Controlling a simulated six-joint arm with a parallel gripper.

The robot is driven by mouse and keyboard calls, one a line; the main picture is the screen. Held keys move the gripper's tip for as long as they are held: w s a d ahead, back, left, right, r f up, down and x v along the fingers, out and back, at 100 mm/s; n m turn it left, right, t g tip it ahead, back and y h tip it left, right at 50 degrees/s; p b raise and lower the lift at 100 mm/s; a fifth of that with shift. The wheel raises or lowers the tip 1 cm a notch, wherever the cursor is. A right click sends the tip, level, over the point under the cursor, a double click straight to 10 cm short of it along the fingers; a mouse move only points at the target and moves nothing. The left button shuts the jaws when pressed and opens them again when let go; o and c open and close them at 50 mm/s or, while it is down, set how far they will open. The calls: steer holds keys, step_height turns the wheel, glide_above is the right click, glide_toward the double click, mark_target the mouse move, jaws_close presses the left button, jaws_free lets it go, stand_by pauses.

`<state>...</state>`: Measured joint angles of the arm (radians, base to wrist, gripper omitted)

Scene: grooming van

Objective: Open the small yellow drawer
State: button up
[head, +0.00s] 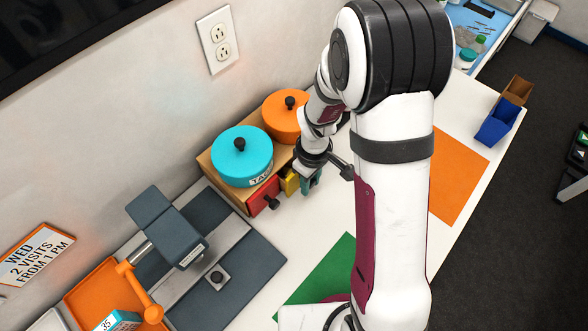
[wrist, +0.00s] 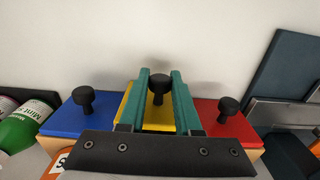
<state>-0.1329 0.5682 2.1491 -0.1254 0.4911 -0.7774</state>
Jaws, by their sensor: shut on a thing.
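The small yellow drawer (head: 290,181) is in the wooden drawer box (head: 228,192) against the wall, beside the red drawer (head: 264,195). In the wrist view the yellow drawer (wrist: 128,108) lies between the blue drawer (wrist: 68,115) and the red drawer (wrist: 219,119). Each front has a black knob. My gripper (head: 312,182) is at the yellow front, its green fingers (wrist: 159,92) shut on the yellow drawer's black knob (wrist: 158,84). In the head view my gripper hides this knob. I cannot tell whether the drawer stands out from the box.
A teal round tin (head: 242,160) and an orange tin (head: 284,118) stand on the box. A grey press-like device (head: 170,228) is to the left. A green mat (head: 322,268) and an orange mat (head: 458,176) lie flat. White table is bare in front of the drawers.

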steer(key=shift+s+d, duration=3.1)
steer(key=shift+d, duration=0.1)
steer(key=o, duration=0.5)
steer(key=shift+s+d, duration=0.1)
steer(key=shift+d, duration=0.05)
steer(key=o, duration=1)
step_height(320, 180, up, 8)
